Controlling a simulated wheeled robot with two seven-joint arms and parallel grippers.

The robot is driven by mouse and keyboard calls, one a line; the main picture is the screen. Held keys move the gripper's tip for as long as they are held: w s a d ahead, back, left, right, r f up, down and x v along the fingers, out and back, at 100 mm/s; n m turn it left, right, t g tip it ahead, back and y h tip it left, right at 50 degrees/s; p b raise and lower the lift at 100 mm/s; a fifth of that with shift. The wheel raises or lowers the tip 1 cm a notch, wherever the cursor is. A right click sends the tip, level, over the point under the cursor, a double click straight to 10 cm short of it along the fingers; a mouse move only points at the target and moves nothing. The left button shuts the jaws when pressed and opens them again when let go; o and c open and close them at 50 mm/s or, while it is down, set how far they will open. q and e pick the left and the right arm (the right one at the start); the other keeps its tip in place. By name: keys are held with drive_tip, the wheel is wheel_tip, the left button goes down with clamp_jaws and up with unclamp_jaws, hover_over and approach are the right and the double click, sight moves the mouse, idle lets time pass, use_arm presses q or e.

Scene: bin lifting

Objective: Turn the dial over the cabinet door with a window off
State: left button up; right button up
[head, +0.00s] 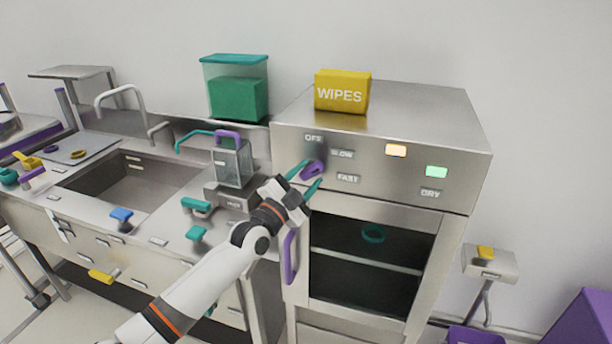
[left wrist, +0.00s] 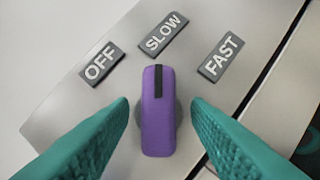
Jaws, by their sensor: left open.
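The purple dial (head: 313,170) sits on the steel front panel above the cabinet door with a dark window (head: 368,262). In the left wrist view the dial (left wrist: 158,112) has a black stripe pointing at the SLOW label (left wrist: 163,33). The OFF label (left wrist: 101,63) is to its left and the FAST label (left wrist: 221,57) to its right. My left gripper (head: 304,180) is open, with its teal fingers on either side of the dial. In the wrist view, gaps show between the dial and both fingers. My right gripper is not in view.
A yellow WIPES box (head: 342,91) stands on top of the cabinet. A purple door handle (head: 290,256) is below my left gripper. The panel has an orange light (head: 396,150) and a green light (head: 436,172). A steel counter with a sink (head: 130,182) lies left.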

use_arm(q)
drive_tip(key=shift+w, duration=0.15)
clamp_jaws()
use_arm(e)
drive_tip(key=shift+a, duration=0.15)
use_arm(q)
drive_tip(key=shift+n, duration=0.3)
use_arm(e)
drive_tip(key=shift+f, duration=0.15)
use_arm(q)
drive_tip(key=shift+f+n+t, duration=0.1)
drive_tip(key=shift+n+t, duration=0.2)
drive_tip(key=shift+t, duration=0.1)
drive_tip(key=n+t+y+b, duration=0.1)
drive_tip(key=n, duration=0.3)
drive_tip(key=shift+d, duration=0.15)
drive_tip(key=n+t+y, duration=0.1)
drive_tip(key=n, duration=0.1)
drive_tip(key=n+y, duration=0.1)
drive_tip(key=n, duration=0.1)
drive_tip(key=shift+n+t, duration=0.4)
drive_tip(key=shift+d+n+t+y, duration=0.1)
drive_tip(key=shift+n+t+y, duration=0.15)
drive_tip(key=shift+n+y, duration=0.55)
drive_tip(key=shift+n+t+y, duration=0.25)
drive_tip(key=shift+n+y, duration=0.05)
drive_tip(key=shift+n, duration=0.9)
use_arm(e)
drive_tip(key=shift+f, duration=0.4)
